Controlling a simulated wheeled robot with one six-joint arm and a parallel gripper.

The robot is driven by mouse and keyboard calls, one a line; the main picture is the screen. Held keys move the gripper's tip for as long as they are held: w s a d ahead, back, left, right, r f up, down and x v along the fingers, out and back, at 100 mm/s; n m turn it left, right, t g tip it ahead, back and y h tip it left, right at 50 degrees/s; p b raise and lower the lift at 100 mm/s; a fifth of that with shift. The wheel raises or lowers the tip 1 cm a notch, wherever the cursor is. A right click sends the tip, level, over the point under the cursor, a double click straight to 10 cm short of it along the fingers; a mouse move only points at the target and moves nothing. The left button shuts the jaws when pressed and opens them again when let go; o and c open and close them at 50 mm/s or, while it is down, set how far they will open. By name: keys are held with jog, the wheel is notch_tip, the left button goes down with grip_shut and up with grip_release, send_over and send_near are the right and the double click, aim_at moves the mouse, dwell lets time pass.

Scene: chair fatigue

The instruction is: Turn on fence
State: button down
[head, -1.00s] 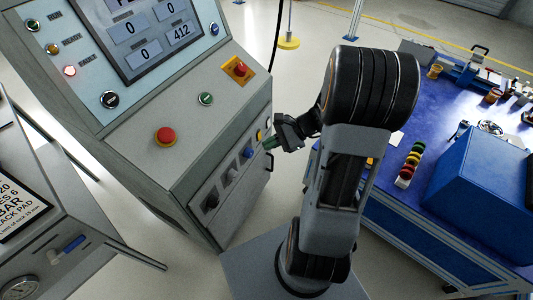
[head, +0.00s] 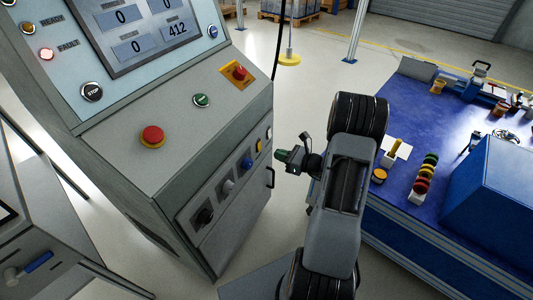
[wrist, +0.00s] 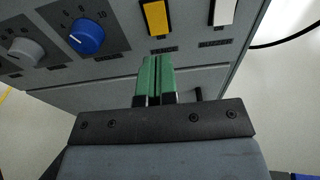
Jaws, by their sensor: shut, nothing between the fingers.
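The grey control cabinet stands left of centre in the head view. Its lower front panel (head: 223,205) carries a row of controls: a black knob (head: 205,215), a grey knob (head: 228,186), a blue knob (head: 247,163), a yellow switch (head: 259,146) and a white switch (head: 268,132).
A red emergency button (head: 152,136), a red knob on a yellow plate (head: 239,72) and a green button (head: 201,100) sit on the sloped top. A lit FAULT lamp (head: 46,54) is above. A blue workbench (head: 420,110) stands to the right.

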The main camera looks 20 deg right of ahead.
aim_at(259, 146)
jog(key=shift+b+x, duration=0.55)
jog(key=shift+x, duration=2.35)
